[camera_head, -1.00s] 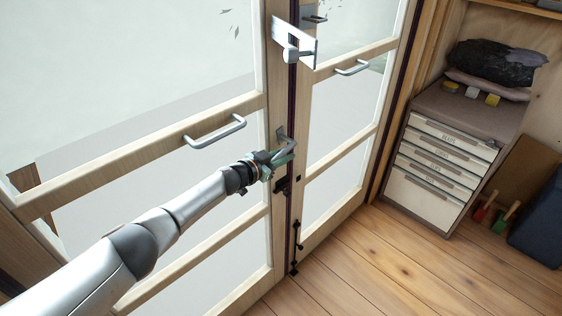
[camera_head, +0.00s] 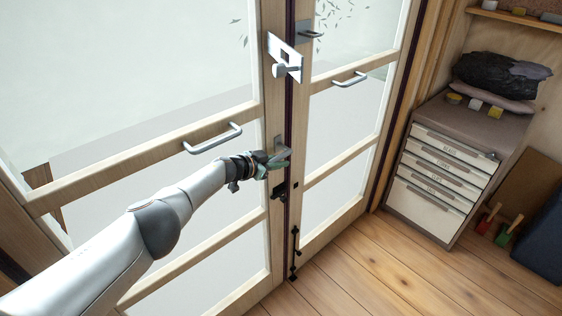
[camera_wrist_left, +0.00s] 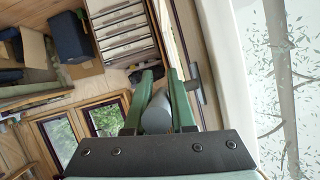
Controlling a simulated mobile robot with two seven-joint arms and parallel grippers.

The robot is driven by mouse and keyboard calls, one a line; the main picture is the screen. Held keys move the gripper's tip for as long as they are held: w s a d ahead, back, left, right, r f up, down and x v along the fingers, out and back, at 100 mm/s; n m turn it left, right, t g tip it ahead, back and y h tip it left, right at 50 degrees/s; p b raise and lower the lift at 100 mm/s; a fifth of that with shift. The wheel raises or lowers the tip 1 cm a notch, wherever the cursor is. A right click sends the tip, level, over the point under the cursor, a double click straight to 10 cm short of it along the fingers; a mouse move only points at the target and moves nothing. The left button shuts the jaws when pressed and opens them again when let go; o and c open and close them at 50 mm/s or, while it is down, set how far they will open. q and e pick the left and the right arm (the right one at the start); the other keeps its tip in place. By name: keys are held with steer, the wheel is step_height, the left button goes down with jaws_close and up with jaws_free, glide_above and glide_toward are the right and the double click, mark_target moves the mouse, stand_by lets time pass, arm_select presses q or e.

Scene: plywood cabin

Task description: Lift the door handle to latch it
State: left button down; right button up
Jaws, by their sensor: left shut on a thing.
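The double glazed door has a lever handle on the left leaf's inner edge. Its grey backplate (camera_head: 278,143) shows just above my left gripper (camera_head: 281,157), which hides most of the lever. My left gripper is shut on the handle. In the left wrist view the green fingers (camera_wrist_left: 158,82) stand on both sides of a rounded grey piece of the handle (camera_wrist_left: 157,114). The fingers reach in from the left, close to the door's edge. My right gripper is not in view.
A white plate with a grey knob (camera_head: 285,58) sits higher on the door edge. Pull bars are on the left leaf (camera_head: 213,138) and right leaf (camera_head: 349,80). A black bolt (camera_head: 295,252) is low down. A drawer cabinet (camera_head: 445,165) stands right; the wooden floor (camera_head: 400,265) before it is clear.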

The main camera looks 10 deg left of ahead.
arm_select(q)
steer(key=shift+d+r, duration=0.2)
steer(key=c, duration=1.2)
jaws_free()
steer(key=o, duration=0.3)
steer(key=shift+a+r, duration=0.1)
steer(key=shift+r, duration=0.05)
steer(key=shift+o, duration=0.7)
steer(key=shift+a, duration=0.1)
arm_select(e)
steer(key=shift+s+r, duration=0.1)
